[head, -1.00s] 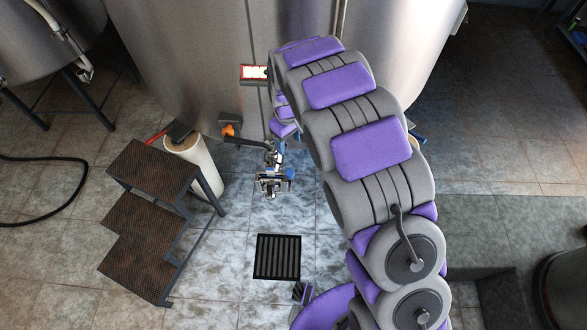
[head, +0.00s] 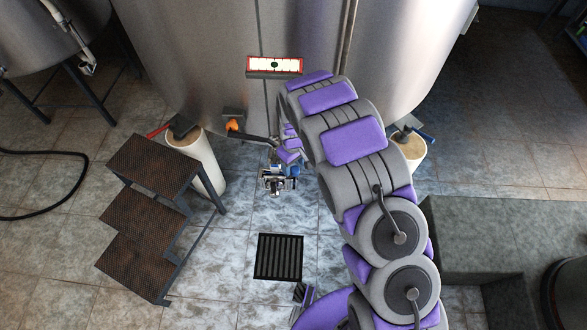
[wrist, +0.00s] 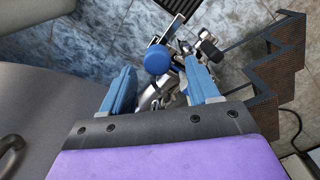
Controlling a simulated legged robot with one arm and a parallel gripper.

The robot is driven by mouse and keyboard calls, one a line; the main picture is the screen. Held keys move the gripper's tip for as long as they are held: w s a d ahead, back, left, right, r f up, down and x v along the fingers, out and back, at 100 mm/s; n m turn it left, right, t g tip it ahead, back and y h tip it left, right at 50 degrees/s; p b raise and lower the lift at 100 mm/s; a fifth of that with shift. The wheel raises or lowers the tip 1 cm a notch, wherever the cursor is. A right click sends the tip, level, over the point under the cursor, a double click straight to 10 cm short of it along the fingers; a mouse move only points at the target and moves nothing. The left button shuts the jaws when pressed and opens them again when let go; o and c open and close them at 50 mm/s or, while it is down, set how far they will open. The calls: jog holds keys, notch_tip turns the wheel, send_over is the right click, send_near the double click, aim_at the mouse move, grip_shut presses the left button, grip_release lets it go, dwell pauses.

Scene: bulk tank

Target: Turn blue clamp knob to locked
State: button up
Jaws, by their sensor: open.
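The blue clamp knob (wrist: 157,60) is a round blue cap on the metal outlet valve of the tank. In the wrist view it lies just beyond and between the tips of my gripper (wrist: 160,68), whose two blue-grey fingers are spread and empty. I cannot tell whether a finger touches it. In the head view the knob (head: 294,170) sits at the right side of the metal valve fitting (head: 274,183), below the tank's front. My gripper's end is mostly hidden there behind my arm. The knob's locked or unlocked marking is not readable.
The large steel tank (head: 215,50) stands behind, with a red-framed panel (head: 275,66) and an orange-ended handle (head: 233,125). Brown steps (head: 150,165) stand left. A floor drain (head: 279,257) lies in front of the valve. Pale tank feet (head: 200,160) flank it.

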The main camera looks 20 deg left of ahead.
aim_at(295, 178)
jog(key=shift+d+f, duration=0.15)
jog(key=shift+f, duration=0.4)
jog(key=shift+d+f, duration=0.15)
jog(key=shift+f, duration=0.4)
jog(key=shift+c, duration=0.3)
jog(key=shift+a, duration=0.15)
jog(key=c, duration=1)
